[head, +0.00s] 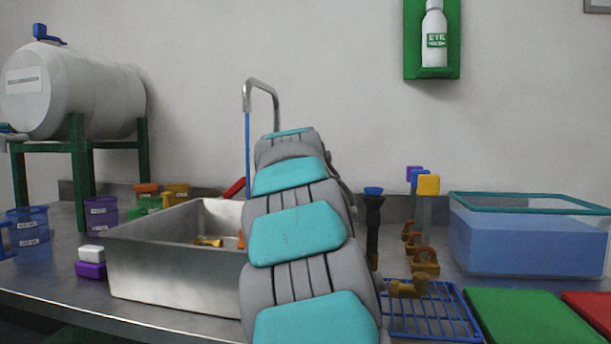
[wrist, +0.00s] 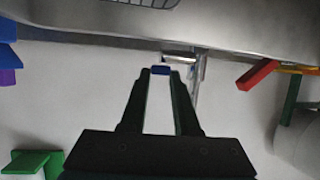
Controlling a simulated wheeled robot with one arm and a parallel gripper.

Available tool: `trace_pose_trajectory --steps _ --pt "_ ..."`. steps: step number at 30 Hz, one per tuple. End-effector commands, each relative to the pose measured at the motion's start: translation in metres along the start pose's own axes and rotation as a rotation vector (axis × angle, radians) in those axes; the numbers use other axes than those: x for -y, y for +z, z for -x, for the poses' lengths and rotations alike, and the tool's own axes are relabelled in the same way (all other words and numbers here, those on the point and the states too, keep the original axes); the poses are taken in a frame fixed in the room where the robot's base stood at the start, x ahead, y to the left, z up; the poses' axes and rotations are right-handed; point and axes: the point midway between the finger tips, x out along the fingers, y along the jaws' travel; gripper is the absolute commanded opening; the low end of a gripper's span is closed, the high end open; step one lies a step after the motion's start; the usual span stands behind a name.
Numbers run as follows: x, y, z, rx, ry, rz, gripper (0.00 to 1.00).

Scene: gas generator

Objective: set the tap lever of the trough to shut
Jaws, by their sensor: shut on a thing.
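The steel trough (head: 170,265) stands on the bench at centre left; its rim and wall (wrist: 250,25) cross the top of the wrist view. The tap's bent metal spout (head: 262,84) rises behind it. A thin blue stream (head: 248,150) hangs from the spout's end toward the trough. In the wrist view the tap's metal post (wrist: 197,75) stands just right of my gripper (wrist: 160,72). My gripper is shut on a small blue piece, which looks like the tap lever's grip (wrist: 160,70). My arm hides the gripper and lever in the head view.
A red bar (head: 235,187) lies near the tap, left of it. A white tank (head: 85,92) on a green stand is at left. Colored jugs, a blue rack (head: 430,318), brass padlocks and a water-filled clear tub (head: 525,240) crowd the bench.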

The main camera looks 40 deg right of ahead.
Motion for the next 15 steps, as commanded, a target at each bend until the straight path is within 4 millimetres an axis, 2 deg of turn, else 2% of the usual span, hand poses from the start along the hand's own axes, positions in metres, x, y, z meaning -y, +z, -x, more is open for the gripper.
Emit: trace_pose_trajectory --steps 1,15 --pt "0.002 -0.006 0.003 -0.005 0.029 -0.006 0.00" --pt "0.015 -0.002 -0.001 -0.002 0.161 -0.067 0.00"
